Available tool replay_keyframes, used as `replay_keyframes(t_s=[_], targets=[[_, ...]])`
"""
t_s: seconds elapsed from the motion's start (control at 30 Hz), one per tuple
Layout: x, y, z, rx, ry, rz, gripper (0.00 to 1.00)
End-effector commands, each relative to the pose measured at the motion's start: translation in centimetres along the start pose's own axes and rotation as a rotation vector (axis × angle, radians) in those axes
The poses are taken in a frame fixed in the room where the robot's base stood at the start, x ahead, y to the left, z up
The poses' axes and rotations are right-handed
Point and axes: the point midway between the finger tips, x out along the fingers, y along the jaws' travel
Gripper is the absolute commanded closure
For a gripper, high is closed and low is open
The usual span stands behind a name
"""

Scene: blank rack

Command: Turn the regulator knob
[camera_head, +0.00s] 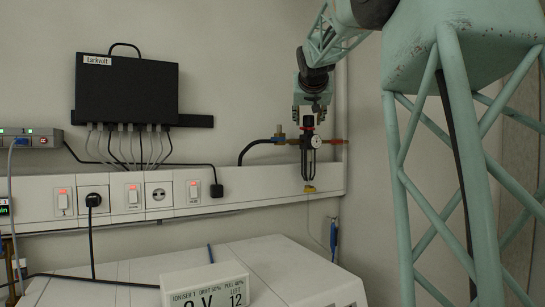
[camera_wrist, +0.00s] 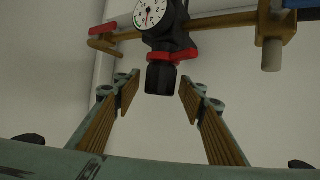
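The regulator (camera_head: 308,153) is mounted on a pipe at the right end of the wall trunking, with a round white gauge (camera_head: 316,141) on it. In the wrist view its black knob (camera_wrist: 161,79) sits below a red ring (camera_wrist: 172,56) and the gauge (camera_wrist: 150,12). My gripper (camera_head: 309,112) points down just above the regulator. In the wrist view my gripper (camera_wrist: 159,92) is open, with its ribbed fingers on either side of the knob's end. A gap shows on both sides, and the fingers do not appear to touch the knob.
Brass fittings (camera_head: 279,133) and a black hose (camera_head: 253,147) adjoin the regulator on the left. A red-handled pipe end (camera_head: 337,142) is on the right. A black Larkvolt box (camera_head: 126,88) hangs on the left wall. A white cabinet (camera_head: 270,265) stands below.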

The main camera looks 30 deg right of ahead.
Motion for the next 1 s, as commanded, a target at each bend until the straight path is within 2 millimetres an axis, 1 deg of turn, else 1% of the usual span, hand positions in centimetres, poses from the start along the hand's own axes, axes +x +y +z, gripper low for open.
replay_keyframes(t_s=[0.63, 1.0], targets=[[0.0, 0.1, -0.1, -0.030, 0.001, -0.074, 0.62], [-4.0, 0.3, -0.1, -0.030, 0.002, -0.074, 0.62]])
